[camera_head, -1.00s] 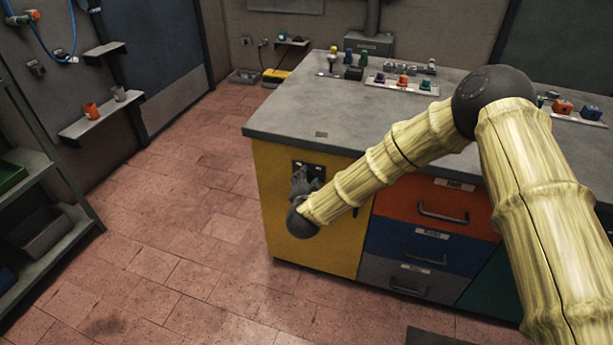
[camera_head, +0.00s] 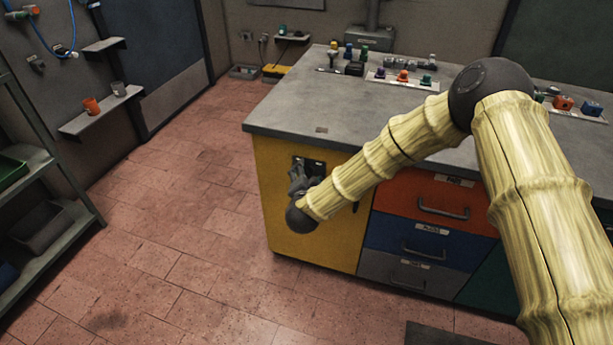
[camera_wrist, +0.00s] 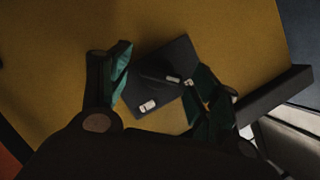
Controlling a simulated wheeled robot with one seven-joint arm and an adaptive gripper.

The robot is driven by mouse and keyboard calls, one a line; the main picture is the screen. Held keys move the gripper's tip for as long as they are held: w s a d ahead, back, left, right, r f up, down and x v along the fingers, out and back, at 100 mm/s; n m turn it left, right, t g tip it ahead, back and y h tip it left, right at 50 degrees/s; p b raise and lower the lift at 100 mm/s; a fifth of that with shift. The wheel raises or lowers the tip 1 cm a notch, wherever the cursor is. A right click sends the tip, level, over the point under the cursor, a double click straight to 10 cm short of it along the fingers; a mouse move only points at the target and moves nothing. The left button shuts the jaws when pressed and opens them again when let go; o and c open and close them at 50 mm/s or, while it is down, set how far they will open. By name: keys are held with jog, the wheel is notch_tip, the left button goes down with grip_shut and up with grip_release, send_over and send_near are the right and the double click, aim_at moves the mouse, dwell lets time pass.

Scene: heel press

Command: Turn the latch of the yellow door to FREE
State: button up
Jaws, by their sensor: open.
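The yellow door (camera_head: 330,245) is the front panel at the left end of the workbench. A dark latch plate (camera_head: 317,166) sits in its upper part, partly hidden by my gripper (camera_head: 301,180). In the wrist view the plate (camera_wrist: 165,72) lies tilted on the yellow surface, with small white marks on it. My gripper (camera_wrist: 163,85) is open, its green-padded fingers on either side of the plate's middle. Nothing shows clearly held between them. The latch knob's shape and setting are too dark to tell, and I cannot tell whether the fingers touch it.
Orange, blue and grey drawers (camera_head: 425,230) with handles are to the right of the door. The grey worktop (camera_head: 310,110) overhangs above and carries small coloured items. A shelving rack (camera_head: 35,205) stands at the far left. The tiled floor (camera_head: 190,240) before the door is clear.

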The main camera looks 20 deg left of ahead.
jog(key=shift+s, duration=0.1)
jog(key=v, duration=1.1)
jog(key=shift+s+r, duration=0.15)
jog(key=shift+s, duration=0.2)
jog(key=shift+d, duration=0.2)
jog(key=s+d+f+n+g+p, duration=0.25)
jog(key=s+d+f, duration=0.25)
jog(key=d, duration=0.3)
jog(key=s+d+f+n+g+h+p, duration=0.1)
jog(key=s+d+f+g+p, duration=0.15)
jog(key=s+d+f, duration=0.35)
jog(key=s+d+f+n+g+p, duration=0.1)
jog(key=s+d+f+g+p, duration=0.15)
jog(key=s+d, duration=0.45)
jog(key=s+d+n+g+h+p, duration=0.1)
jog(key=s+d+g+p, duration=0.3)
jog(key=s+d, duration=1.5)
jog(key=d+g+h, duration=0.1)
jog(key=d+g, duration=0.1)
jog(key=g, duration=0.1)
jog(key=shift+s+h, duration=0.15)
jog(key=shift+h, duration=0.15)
jog(key=shift+f+n, duration=0.1)
jog(key=shift+n, duration=0.15)
